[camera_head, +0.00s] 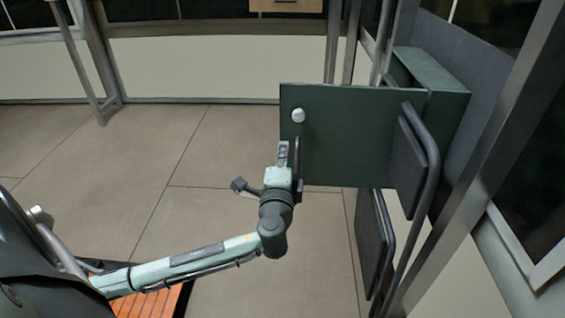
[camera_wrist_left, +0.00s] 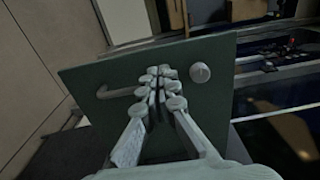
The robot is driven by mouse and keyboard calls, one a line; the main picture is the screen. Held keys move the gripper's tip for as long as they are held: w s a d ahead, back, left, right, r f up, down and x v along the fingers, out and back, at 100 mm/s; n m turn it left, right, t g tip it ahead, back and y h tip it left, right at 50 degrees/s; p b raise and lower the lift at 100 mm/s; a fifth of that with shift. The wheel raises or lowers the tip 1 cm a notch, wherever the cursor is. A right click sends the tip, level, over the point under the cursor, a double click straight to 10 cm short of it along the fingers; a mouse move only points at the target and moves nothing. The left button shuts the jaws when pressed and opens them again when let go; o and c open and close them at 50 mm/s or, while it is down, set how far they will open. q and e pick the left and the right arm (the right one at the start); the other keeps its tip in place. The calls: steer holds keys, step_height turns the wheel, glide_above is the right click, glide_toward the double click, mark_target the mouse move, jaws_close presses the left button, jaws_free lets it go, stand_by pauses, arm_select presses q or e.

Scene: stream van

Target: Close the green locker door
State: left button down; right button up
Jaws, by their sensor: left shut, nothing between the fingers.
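The green locker door (camera_head: 350,140) stands open, sticking out to the left from the green locker (camera_head: 440,72) on the right wall. A round pale knob (camera_head: 298,115) sits near its upper free corner, and the knob also shows in the wrist view (camera_wrist_left: 200,72). A bar handle (camera_wrist_left: 122,91) is on the same face. My left gripper (camera_head: 282,148) is shut and empty, close to the door's free edge below the knob. In the wrist view its fingertips (camera_wrist_left: 160,80) lie between handle and knob; I cannot tell whether they touch the door. My right gripper is not in view.
Dark folded seats with metal tube frames (camera_head: 425,150) stand at the right, close to the door and below it. A grey slanted post (camera_head: 480,170) rises at the right. The tiled floor (camera_head: 130,155) left of the door is clear.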

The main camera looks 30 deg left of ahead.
mark_target(286, 131)
arm_select(q)
steer(key=x, duration=0.6)
stand_by(0.3)
